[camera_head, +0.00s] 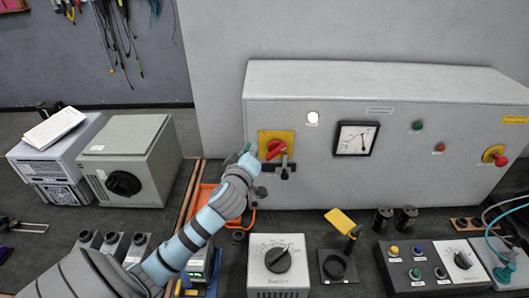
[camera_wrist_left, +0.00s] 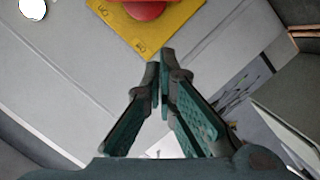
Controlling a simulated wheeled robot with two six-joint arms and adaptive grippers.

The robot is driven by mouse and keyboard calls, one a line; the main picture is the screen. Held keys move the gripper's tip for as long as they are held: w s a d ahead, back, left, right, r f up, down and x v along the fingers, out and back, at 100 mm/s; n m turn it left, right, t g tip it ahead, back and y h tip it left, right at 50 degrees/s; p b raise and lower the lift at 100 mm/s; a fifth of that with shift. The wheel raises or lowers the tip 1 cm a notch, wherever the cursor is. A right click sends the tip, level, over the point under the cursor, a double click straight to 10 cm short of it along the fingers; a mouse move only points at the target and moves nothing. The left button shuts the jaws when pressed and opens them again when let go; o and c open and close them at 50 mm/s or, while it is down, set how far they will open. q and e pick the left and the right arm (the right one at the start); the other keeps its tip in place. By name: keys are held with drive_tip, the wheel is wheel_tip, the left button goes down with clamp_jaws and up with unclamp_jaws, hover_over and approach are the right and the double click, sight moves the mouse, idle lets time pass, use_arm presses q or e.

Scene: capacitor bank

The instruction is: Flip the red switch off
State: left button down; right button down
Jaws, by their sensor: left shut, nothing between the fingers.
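The red switch (camera_head: 275,149) is a rotary handle on a square yellow plate (camera_head: 263,136), on the front of the big grey cabinet. The handle sits tilted on the plate. In the left wrist view, the red switch (camera_wrist_left: 146,9) and the yellow plate (camera_wrist_left: 150,38) are cut off by the top edge. My left gripper (camera_head: 245,150) is just left of the plate in the head view, with its fingers partly hidden by the arm. In the wrist view its fingertips (camera_wrist_left: 163,62) are together and empty, near the plate's lower corner. Contact cannot be told. My right gripper is not in view.
The grey cabinet (camera_head: 385,85) also carries a white lamp (camera_head: 312,117), a meter (camera_head: 355,138) and a red emergency knob (camera_head: 495,156). Below stand a dial box (camera_head: 278,265) and a button panel (camera_head: 434,266). A grey box (camera_head: 130,160) stands left of my arm.

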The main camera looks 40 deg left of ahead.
sight(276, 150)
use_arm(q)
drive_tip(key=x, duration=0.3)
drive_tip(key=shift+w+a+r, duration=0.1)
drive_tip(key=shift+a, duration=0.15)
drive_tip(key=d+f, duration=0.1)
drive_tip(key=w+d+f, duration=0.1)
drive_tip(key=f, duration=0.1)
drive_tip(key=shift+w+d, duration=0.25)
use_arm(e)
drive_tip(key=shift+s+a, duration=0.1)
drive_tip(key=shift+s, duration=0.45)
use_arm(q)
drive_tip(key=shift+s+r, duration=0.1)
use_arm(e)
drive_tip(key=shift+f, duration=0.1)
use_arm(q)
drive_tip(key=shift+n+t+b, duration=0.3)
drive_tip(key=shift+n+b, duration=0.4)
drive_tip(key=shift+b, duration=0.1)
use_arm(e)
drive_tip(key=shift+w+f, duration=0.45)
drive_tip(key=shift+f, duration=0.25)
